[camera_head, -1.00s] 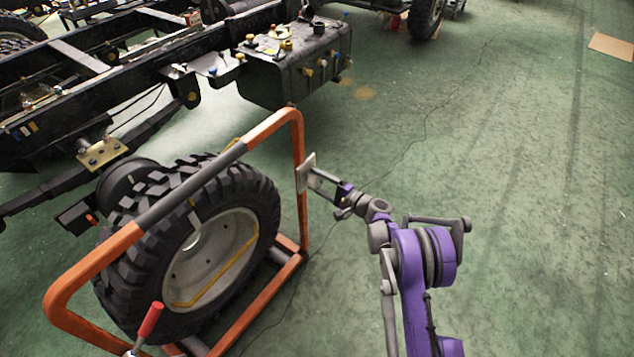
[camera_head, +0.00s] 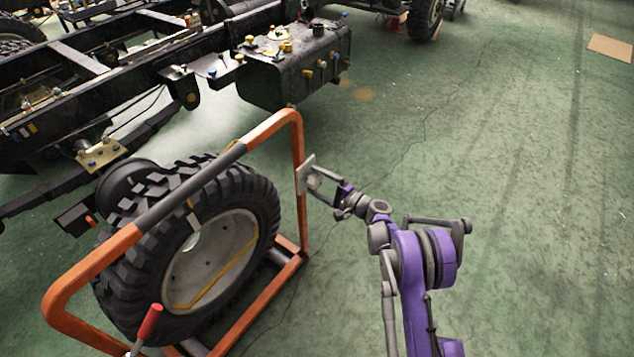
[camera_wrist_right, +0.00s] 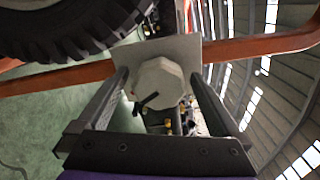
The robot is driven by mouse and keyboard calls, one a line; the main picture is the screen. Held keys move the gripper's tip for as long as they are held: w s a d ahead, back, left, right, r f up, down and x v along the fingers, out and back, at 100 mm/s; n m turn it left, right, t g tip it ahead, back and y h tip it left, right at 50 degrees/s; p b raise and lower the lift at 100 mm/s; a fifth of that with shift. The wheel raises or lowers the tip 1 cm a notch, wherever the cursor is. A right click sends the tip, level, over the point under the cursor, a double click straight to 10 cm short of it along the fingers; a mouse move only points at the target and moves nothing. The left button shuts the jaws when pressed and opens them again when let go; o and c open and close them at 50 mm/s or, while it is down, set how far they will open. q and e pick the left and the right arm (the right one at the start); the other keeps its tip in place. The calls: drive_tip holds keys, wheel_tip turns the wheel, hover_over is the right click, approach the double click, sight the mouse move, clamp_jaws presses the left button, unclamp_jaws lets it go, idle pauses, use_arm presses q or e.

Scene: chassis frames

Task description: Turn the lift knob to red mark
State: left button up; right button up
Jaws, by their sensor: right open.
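The lift knob (camera_wrist_right: 158,84) is a pale grey, many-sided knob with a black pointer, in front of a square grey plate (camera_wrist_right: 185,47). In the head view the plate (camera_head: 304,174) sits on the right upright of the orange frame. My right gripper (camera_head: 318,181) is open at the plate. In the right wrist view its fingers (camera_wrist_right: 158,78) stand on either side of the knob, with gaps that seem to show on both sides. The pointer slants toward the lower left in that view. My left gripper is not in view.
The orange tubular frame (camera_head: 125,238) stands around a big black tyre (camera_head: 110,291). A red-handled lever (camera_head: 150,322) is at its near end. A black truck chassis (camera_head: 80,92) with a tank (camera_head: 290,82) lies behind.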

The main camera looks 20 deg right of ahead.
drive_tip(key=p+v, duration=0.1)
drive_tip(key=v, duration=1)
drive_tip(key=shift+p, duration=0.35)
